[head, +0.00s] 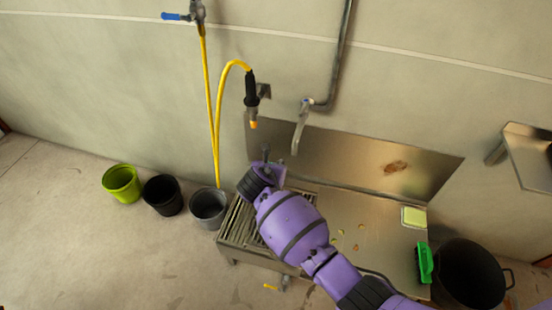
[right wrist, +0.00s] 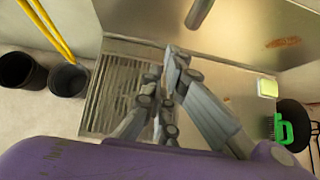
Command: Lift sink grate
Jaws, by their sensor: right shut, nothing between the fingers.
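The sink grate (head: 238,226) is a slatted metal panel over the left part of the steel sink unit. In the right wrist view the grate (right wrist: 112,82) lies flat behind my fingers. My right arm hides part of the grate in the head view. My right gripper (right wrist: 174,62) is shut and empty, with its fingertips over the grate's right side in the picture. In the head view it is mostly hidden behind my wrist, with only a small part (head: 266,155) showing. I cannot tell whether the fingers touch the grate. My left gripper is not in view.
A green brush (head: 425,263) and a yellow sponge (head: 413,217) are on the counter's right. Scraps lie on the counter. A faucet (head: 300,125) and yellow hose (head: 212,110) hang above. Buckets (head: 208,207) stand left; a black pot (head: 468,275) stands right.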

